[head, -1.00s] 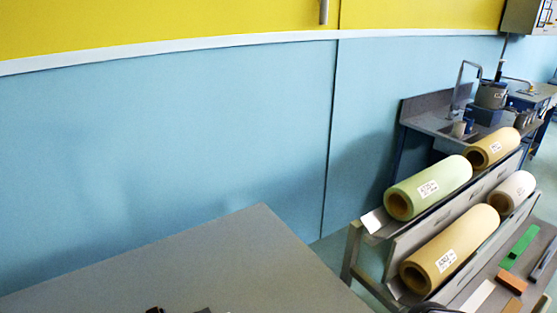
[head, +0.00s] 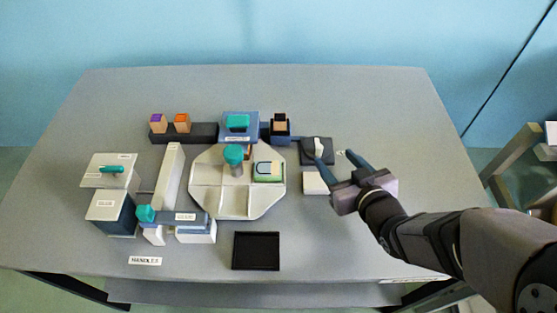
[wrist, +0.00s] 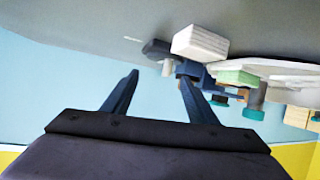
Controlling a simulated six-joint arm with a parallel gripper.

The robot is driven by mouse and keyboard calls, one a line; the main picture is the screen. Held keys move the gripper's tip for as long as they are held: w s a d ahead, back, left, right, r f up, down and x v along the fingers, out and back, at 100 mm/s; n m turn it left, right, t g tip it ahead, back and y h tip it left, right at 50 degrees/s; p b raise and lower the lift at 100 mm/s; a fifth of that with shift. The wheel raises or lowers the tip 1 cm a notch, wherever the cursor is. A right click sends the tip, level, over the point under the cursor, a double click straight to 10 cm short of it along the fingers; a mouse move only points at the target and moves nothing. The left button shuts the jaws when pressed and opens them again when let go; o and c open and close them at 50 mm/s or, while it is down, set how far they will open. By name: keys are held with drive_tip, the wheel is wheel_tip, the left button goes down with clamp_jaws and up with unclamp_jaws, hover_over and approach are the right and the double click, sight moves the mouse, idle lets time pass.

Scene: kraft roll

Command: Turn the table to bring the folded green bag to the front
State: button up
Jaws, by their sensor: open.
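A pale eight-sided turntable (head: 208,200) with low dividers sits mid-table in the head view. A teal-topped post (head: 234,156) rises from it, behind its middle. A green folded item (head: 269,176), which looks like the folded green bag, lies in its right compartment, with a pale top and a blue outline. A green block-like shape (wrist: 238,77) also shows in the wrist view. My gripper (head: 334,157) is open and empty, to the right of the turntable and apart from it. Its two fingers show spread in the wrist view (wrist: 158,75).
A white block (head: 315,184) and a dark pad with a white piece (head: 319,147) lie between gripper and turntable. A black tray (head: 256,251) is in front. Blue and white fixtures with teal handles stand behind and left. The table's right side (head: 400,110) is clear.

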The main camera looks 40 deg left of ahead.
sight(239, 159)
drive_tip(key=s+a+n+g+y, duration=0.1)
drive_tip(key=s+a, duration=0.1)
drive_tip(key=s, duration=0.1)
drive_tip(key=s+a+n+g+y+b, duration=0.1)
drive_tip(key=s+a, duration=0.2)
drive_tip(key=s+a+n+g+y+b, duration=0.1)
drive_tip(key=s+a, duration=0.1)
drive_tip(key=s, duration=0.1)
drive_tip(key=shift+a+r+y, duration=0.15)
drive_tip(key=shift+y, duration=0.25)
drive_tip(key=s+a+g+y, duration=0.1)
drive_tip(key=s, duration=0.1)
drive_tip(key=s+a+r+n+g+b, duration=0.1)
drive_tip(key=s, duration=0.2)
drive_tip(key=s+a+r+n+g+y, duration=0.1)
drive_tip(key=s, duration=0.1)
drive_tip(key=shift+s+r+y, duration=0.1)
drive_tip(key=shift+s+y, duration=0.1)
drive_tip(key=shift+y, duration=0.1)
drive_tip(key=shift+a+p, duration=0.4)
drive_tip(key=shift+a, duration=3.2)
clamp_jaws()
